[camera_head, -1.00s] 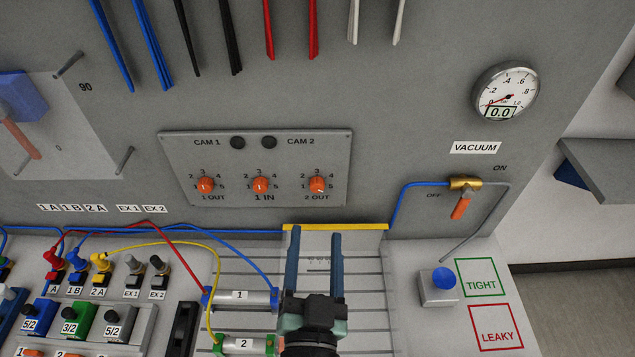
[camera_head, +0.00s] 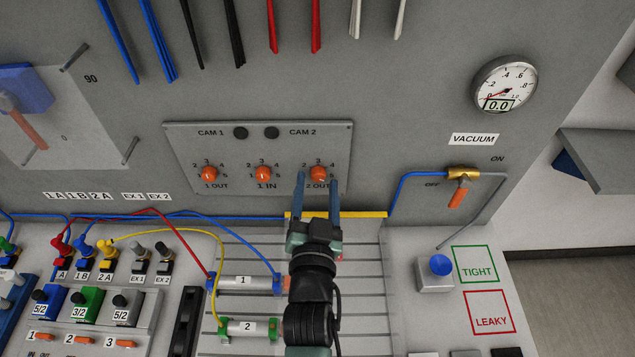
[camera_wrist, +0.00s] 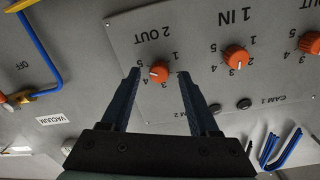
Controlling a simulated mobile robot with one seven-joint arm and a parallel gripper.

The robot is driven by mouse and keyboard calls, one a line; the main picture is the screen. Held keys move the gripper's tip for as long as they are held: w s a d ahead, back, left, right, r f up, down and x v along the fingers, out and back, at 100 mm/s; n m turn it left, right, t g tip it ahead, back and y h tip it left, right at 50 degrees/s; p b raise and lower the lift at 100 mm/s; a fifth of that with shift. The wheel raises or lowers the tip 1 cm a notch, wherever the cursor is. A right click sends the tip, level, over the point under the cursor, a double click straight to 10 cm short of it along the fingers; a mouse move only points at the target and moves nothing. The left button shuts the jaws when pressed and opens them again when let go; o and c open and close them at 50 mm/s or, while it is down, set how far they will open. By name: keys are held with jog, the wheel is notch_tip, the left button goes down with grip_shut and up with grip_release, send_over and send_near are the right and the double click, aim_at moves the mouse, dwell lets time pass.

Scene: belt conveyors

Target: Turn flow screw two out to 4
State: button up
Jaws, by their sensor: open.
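The 2 OUT flow screw (camera_head: 318,173) is an orange knob at the right end of a grey plate on the back panel. Printed numbers 1 to 5 surround it; I cannot tell its exact setting. My gripper (camera_head: 318,180) is open and points at it from below, its fingers partly covering the label. In the wrist view the knob (camera_wrist: 159,71) appears upside down, between the two fingertips of my gripper (camera_wrist: 159,74). I cannot tell whether the fingers reach around it or touch it.
The 1 IN knob (camera_head: 263,173) and 1 OUT knob (camera_head: 209,173) sit left on the same plate (camera_head: 345,145). Below are a yellow strip (camera_head: 365,214) and cylinders with hoses. A vacuum valve (camera_head: 459,188) and gauge (camera_head: 503,85) are at right.

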jog(key=shift+w, duration=0.55)
grip_shut()
